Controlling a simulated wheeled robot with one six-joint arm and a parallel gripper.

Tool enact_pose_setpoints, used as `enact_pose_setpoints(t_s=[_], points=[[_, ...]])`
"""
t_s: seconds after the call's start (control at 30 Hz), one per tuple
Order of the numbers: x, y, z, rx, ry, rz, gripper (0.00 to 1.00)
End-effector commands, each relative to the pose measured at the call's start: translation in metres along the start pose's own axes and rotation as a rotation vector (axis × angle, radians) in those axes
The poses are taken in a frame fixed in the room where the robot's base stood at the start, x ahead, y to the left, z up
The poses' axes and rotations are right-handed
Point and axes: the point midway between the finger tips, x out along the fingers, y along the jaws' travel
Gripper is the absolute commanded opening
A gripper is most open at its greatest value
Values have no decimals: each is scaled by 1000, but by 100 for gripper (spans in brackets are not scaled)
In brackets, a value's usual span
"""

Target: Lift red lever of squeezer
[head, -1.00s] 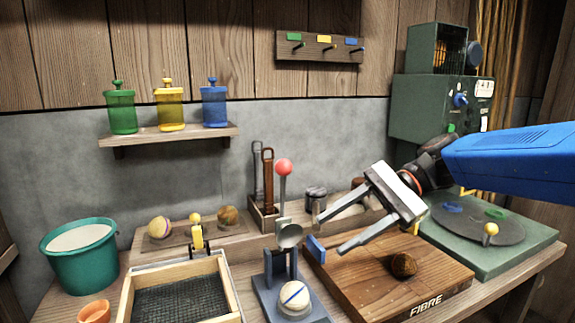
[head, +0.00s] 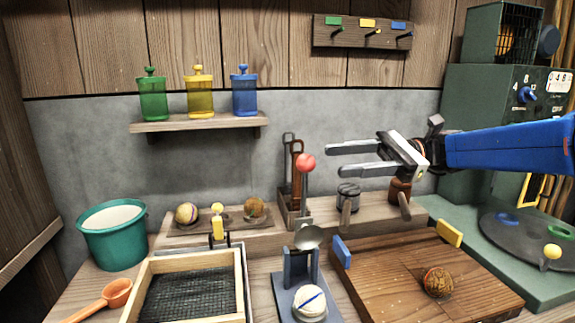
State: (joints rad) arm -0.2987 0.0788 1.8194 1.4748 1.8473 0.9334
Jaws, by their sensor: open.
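The squeezer (head: 300,290) stands at the front middle of the bench, with a blue frame and base and a metal cup. A whitish ball (head: 309,302) with a blue stripe sits on its base. Its lever stands nearly upright behind the cup and ends in a red ball knob (head: 306,163). My gripper (head: 327,160) is open and empty, its two fingers pointing left, one above the other. In the picture the fingertips are just right of the red knob. I cannot tell the depth gap between them.
A wooden board (head: 400,285) with a brown ball (head: 438,282) lies right of the squeezer. A framed mesh tray (head: 190,290) and teal bucket (head: 112,235) are at left. A tool holder (head: 290,210) with upright tools stands behind the lever. A shelf (head: 200,123) holds coloured bottles.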

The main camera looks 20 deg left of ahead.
Motion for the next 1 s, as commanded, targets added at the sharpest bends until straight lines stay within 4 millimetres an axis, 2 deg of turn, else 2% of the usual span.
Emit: enact_pose_setpoints(t_s=[0.2, 0.6, 0.8, 1.0], points=[[40, 1, 0, 0, -1, 3, 48], [102, 1, 0, 0, 0, 2, 48], [120, 0, 0, 0, 0, 1, 48], [125, 0, 0, 0, 0, -1, 48]])
